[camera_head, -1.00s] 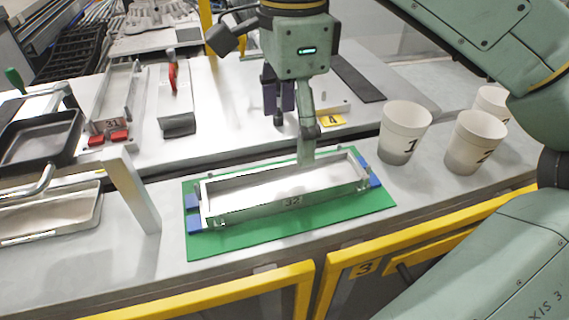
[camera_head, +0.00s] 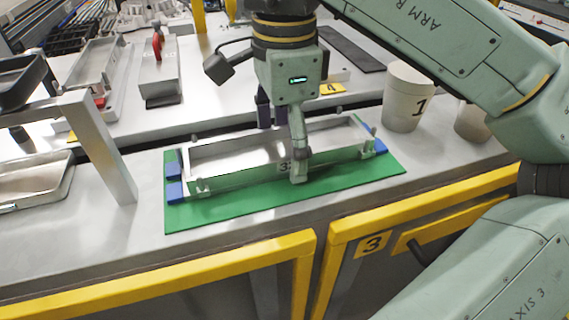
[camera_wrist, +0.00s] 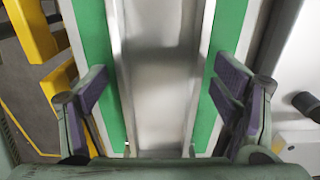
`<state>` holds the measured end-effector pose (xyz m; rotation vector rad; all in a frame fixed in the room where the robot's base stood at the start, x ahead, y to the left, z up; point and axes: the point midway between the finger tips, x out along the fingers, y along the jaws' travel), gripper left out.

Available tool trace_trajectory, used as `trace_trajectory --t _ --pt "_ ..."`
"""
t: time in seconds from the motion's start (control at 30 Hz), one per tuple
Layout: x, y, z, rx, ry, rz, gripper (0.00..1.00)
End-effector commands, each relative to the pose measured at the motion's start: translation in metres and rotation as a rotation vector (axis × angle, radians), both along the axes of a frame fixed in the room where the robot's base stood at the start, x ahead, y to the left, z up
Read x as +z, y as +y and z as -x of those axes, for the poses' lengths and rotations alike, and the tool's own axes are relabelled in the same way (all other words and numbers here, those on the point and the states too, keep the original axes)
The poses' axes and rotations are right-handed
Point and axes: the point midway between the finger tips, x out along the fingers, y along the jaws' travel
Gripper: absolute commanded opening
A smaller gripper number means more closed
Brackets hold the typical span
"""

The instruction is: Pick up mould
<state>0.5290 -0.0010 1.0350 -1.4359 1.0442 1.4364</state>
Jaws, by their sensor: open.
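The mould (camera_head: 235,178) is a long, shallow metal tray with a number on its front wall, partly hidden by my gripper. It lies on a green mat (camera_head: 215,214) between blue blocks (camera_head: 175,191) at its ends. My gripper (camera_head: 281,145) is open above the middle of the mould. One finger hangs in front of the near long wall and the other is toward the far side. In the wrist view, the mould (camera_wrist: 160,75) runs lengthwise between the two spread purple-padded fingers, and I see no contact.
Numbered white cups (camera_head: 408,97) stand to the right on the bench, close to my arm. A metal frame (camera_head: 105,150) and a shallow tray (camera_head: 36,182) are at left. Another mould with a red handle (camera_head: 159,72) sits behind. A yellow-edged cabinet (camera_head: 370,243) is in front.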

Motion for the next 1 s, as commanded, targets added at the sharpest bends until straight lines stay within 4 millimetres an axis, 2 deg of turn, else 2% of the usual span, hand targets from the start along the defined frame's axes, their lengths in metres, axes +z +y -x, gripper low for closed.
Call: trace_trajectory --t 0.2,1.0 --pt "0.0009 0.0001 0.0 0.0 0.0 0.0 0.8" --pt "0.0008 0.0002 0.0 0.001 -0.001 0.0 0.27"
